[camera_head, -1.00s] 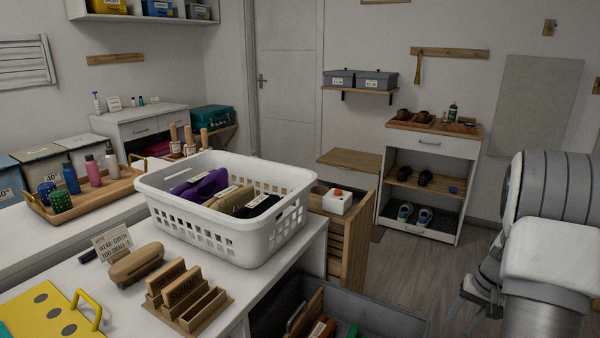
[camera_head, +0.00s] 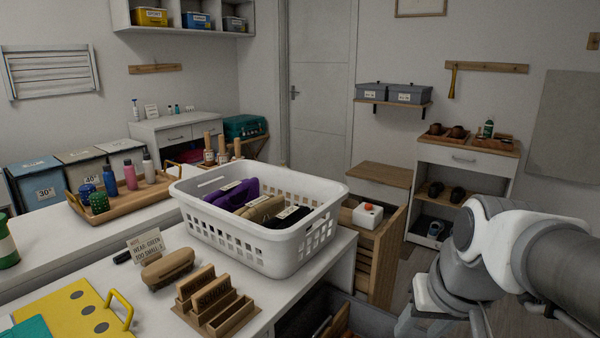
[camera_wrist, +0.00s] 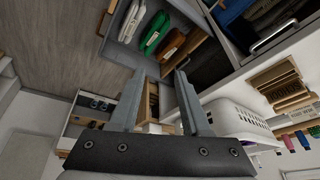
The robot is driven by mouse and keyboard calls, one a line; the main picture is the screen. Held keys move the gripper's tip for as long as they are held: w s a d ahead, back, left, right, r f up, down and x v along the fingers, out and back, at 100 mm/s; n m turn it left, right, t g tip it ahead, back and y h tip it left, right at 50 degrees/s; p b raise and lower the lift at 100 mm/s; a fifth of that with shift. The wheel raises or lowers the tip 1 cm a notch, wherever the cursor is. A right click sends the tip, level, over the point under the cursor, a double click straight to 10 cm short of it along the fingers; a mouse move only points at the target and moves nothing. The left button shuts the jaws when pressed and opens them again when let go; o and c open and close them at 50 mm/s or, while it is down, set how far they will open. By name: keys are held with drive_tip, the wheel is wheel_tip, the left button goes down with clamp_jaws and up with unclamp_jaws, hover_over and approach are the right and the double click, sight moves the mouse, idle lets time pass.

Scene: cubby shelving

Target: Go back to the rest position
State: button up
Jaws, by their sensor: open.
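My gripper (camera_wrist: 160,76) shows in the wrist view with its two grey fingers spread apart and nothing between them. In the head view my white and grey arm is folded at the lower right, in front of the shoe cabinet (camera_head: 468,158). My gripper's fingertips are not clear in the head view. The white laundry basket (camera_head: 270,240) stands on the counter, left of my arm, and holds purple, tan and dark folded items with labels. The basket also shows in the wrist view (camera_wrist: 240,118), right of the fingers and apart from them.
A grey bin (camera_head: 375,318) with items in it sits low beside the counter (camera_head: 335,262). A wooden drawer unit (camera_head: 385,250) holds a white box with a red-orange top (camera_head: 367,216). Wooden floor (camera_wrist: 60,50) is open at the left of the wrist view.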

drive_tip(key=s+a+n+t, duration=0.1)
drive_tip(key=s+a, duration=0.2)
drive_tip(key=s, duration=0.3)
wheel_tip(320, 180, up, 19)
drive_tip(key=p, duration=1.8)
drive_tip(key=shift+p, duration=0.3)
